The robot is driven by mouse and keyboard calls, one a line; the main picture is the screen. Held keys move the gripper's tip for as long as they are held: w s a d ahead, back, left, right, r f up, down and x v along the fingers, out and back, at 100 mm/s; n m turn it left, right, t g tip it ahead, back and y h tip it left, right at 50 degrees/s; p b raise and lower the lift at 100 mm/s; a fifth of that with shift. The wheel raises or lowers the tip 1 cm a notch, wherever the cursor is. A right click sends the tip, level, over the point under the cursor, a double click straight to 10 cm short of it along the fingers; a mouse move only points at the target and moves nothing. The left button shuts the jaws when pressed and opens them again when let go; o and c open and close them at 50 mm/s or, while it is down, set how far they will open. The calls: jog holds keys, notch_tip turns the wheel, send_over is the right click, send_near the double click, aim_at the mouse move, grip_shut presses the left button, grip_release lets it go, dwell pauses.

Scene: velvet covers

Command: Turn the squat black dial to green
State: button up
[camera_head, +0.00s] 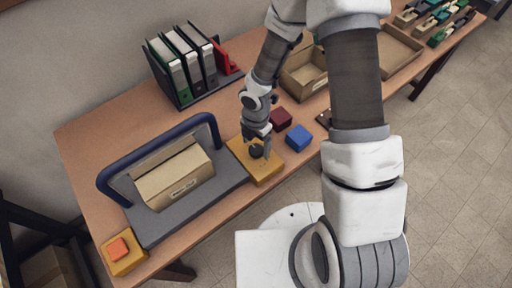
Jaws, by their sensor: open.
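The squat black dial (257,151) sits on top of a yellow-orange box (268,172) near the table's front edge. My gripper (258,147) points down at the dial, with its fingers at or just above it. The gripper is open. Whether the fingers touch the dial cannot be told. The gripper hides part of the dial, and no green mark or pointer can be made out.
A grey stand with a blue arched handle (150,148) and a cardboard box (175,180) is left of the dial. Dark red (280,118) and blue (299,138) cubes lie close on the right. An orange button box (123,250) is front left. Binders (183,62) stand behind.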

jog(key=shift+f, duration=0.95)
jog(key=c, duration=1.4)
